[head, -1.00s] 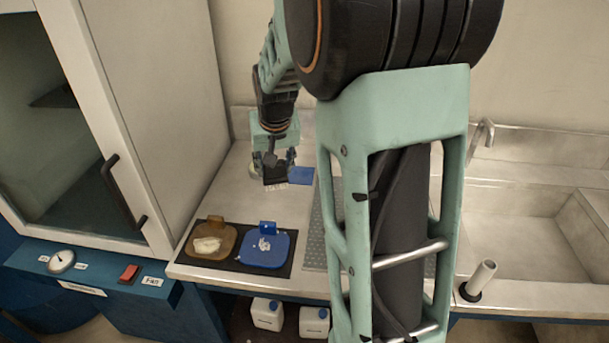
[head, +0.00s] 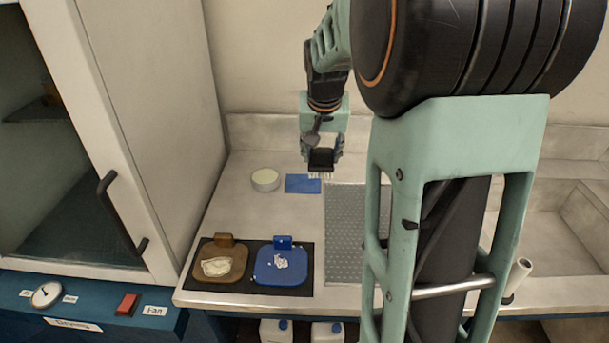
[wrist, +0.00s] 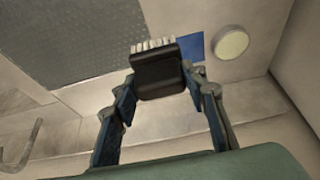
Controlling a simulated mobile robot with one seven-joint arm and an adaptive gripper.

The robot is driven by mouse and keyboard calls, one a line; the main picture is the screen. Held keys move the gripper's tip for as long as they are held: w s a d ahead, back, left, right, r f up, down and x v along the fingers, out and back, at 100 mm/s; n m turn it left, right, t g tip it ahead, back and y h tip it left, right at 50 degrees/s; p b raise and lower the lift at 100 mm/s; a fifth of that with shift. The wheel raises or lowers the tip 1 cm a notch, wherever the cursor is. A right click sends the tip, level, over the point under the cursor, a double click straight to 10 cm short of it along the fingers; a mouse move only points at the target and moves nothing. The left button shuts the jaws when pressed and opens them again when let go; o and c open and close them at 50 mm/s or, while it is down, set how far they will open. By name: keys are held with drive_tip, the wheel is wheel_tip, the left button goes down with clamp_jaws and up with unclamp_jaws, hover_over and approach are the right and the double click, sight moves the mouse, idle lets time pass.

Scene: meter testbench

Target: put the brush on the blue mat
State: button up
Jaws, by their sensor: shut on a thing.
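The brush (head: 321,160) has a black body and white bristles that point down in the head view. My gripper (head: 322,147) is shut on it and holds it up at the back of the bench. In the wrist view the brush (wrist: 158,75) sits between my two fingers (wrist: 159,84). The blue mat (head: 301,185) is a small flat rectangle on the bench. The brush appears at its right end in the head view; its exact height above is unclear. In the wrist view the blue mat (wrist: 190,47) is partly hidden behind the brush.
A round pale dish (head: 265,179) stands just left of the mat. A grey perforated panel (head: 345,235) lies to the right. Brown (head: 220,262) and blue (head: 282,267) scoop-like trays lie on a dark mat at the front. A cabinet stands left, a sink right.

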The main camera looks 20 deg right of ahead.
drive_tip(key=shift+w+f+p, duration=1)
drive_tip(key=shift+w+f, duration=5.3)
drive_tip(key=shift+w, duration=0.1)
drive_tip(key=shift+f, duration=0.15)
drive_tip(key=o, duration=1.1)
